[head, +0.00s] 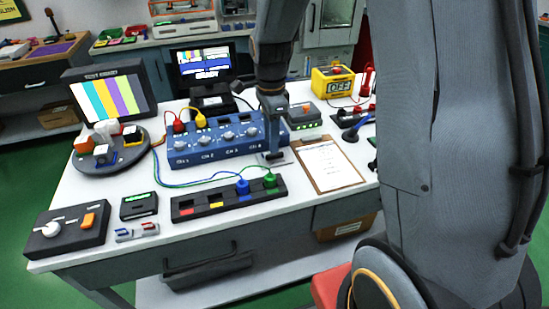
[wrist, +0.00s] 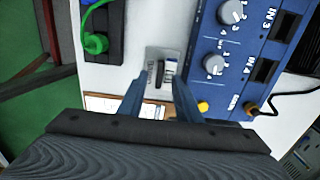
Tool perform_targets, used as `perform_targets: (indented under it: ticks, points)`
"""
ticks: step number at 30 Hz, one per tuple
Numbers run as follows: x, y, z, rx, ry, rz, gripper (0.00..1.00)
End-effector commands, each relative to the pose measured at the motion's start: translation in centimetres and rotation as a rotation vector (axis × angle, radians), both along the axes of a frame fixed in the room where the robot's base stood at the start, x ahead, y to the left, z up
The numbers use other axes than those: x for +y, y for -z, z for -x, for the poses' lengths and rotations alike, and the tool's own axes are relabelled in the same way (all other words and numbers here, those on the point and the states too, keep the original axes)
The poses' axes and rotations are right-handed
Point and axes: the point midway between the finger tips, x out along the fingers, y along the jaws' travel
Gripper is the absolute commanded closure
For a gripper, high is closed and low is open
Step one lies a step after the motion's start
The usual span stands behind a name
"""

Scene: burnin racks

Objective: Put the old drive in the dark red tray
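My gripper (head: 273,157) points down over the table, just in front of the blue channel box. In the wrist view its two fingers (wrist: 160,80) are apart. A small pale grey holder (wrist: 153,54) lies beyond and between the fingertips, with a dark piece (wrist: 160,74) and a white-and-blue piece (wrist: 170,68) on it. In the head view the gripper mostly hides this holder (head: 286,155). I cannot tell which piece is the old drive, or whether the fingers touch anything. I cannot make out a dark red tray for certain.
The blue channel box (head: 212,139) stands behind the gripper, a clipboard (head: 327,165) to its right. A black strip (head: 228,200) with blue and green plugs lies in front; cables cross nearby. A small holder (head: 137,232) with red and blue pieces is at front left.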

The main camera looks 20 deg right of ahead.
Motion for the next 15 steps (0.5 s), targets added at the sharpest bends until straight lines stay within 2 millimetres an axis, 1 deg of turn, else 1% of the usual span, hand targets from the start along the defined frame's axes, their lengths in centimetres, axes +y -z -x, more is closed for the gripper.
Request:
perform_targets:
  ticks: [9,12,15]
  points:
    - [-0.2,3.9,0.1,0.002,-0.001,0.0,0.69]
    - [-0.2,4.5,0.1,0.002,-0.001,0.0,0.69]
    - [-0.2,4.6,0.0,0.0,-0.001,0.0,0.69]
